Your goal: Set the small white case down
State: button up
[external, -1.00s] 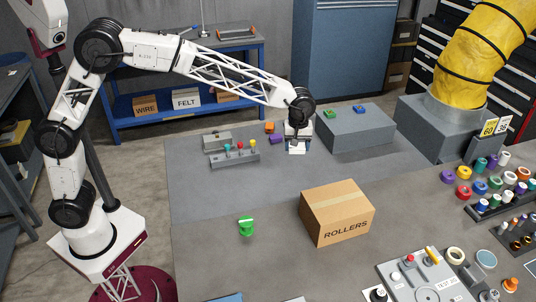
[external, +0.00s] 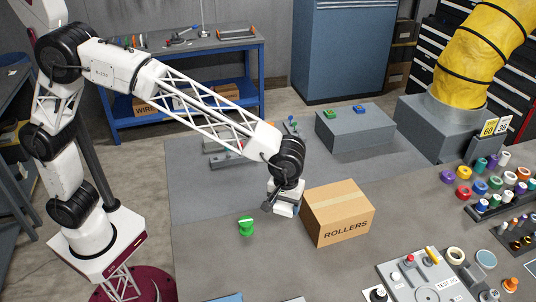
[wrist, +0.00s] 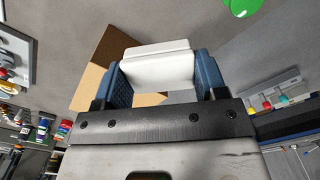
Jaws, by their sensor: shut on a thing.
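The small white case (external: 284,210) is in my gripper (external: 284,200), just left of the cardboard box in the external view. In the wrist view, the white case (wrist: 158,67) sits between the two blue fingers of my gripper (wrist: 163,76), which press on its opposite sides. My wrist hides part of it from outside. I cannot tell for sure whether its underside touches the table or hangs a little above it.
The cardboard box (external: 338,212) marked ROLLERS stands close on the right. A green object (external: 246,227) stands on the table to the left. A grey block (external: 355,130) is behind. The grey table (external: 205,265) is bare at the front left.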

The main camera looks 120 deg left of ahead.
jog(key=d+m, duration=0.1)
jog(key=d, duration=0.8)
jog(key=f, duration=1.1)
jog(key=shift+w+a, duration=0.15)
jog(key=shift+w, duration=0.15)
jog(key=shift+w, duration=0.1)
send_over(322, 275)
jog(key=shift+f, duration=0.75)
jog(key=shift+f, duration=1.8)
